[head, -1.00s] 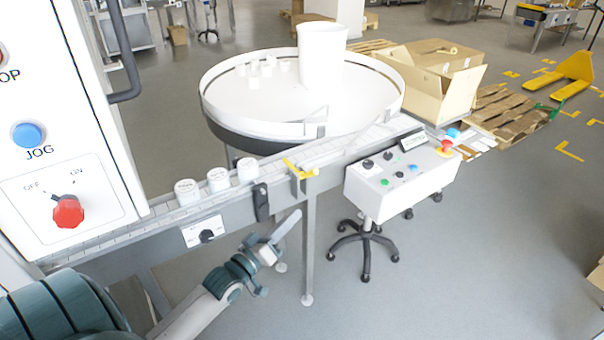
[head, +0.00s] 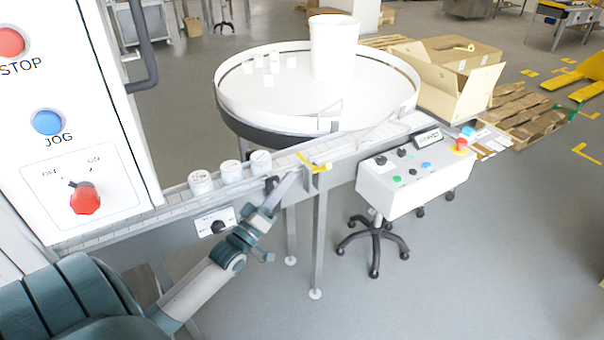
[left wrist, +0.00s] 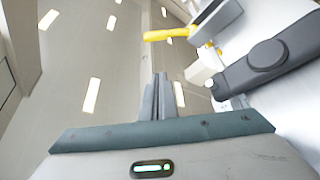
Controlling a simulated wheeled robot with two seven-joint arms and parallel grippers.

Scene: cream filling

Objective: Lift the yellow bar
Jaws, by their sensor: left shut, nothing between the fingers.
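The yellow bar (head: 314,163) sits on the near side of the conveyor, past the row of white jars. It also shows at the top of the left wrist view (left wrist: 168,34), reaching out from a grey bracket. My left gripper (head: 294,174) is shut and empty. Its fingertips are just to the left of and slightly below the bar in the head view. In the left wrist view the closed fingers (left wrist: 161,80) point up, below the bar, with a visible gap. My right gripper is in neither view.
The conveyor (head: 180,200) carries white jars (head: 231,172) left of the bar. A dark handle (left wrist: 270,66) lies to the right of my fingers. A round turntable (head: 318,125) stands behind, a control box (head: 415,180) to the right. The floor in front is clear.

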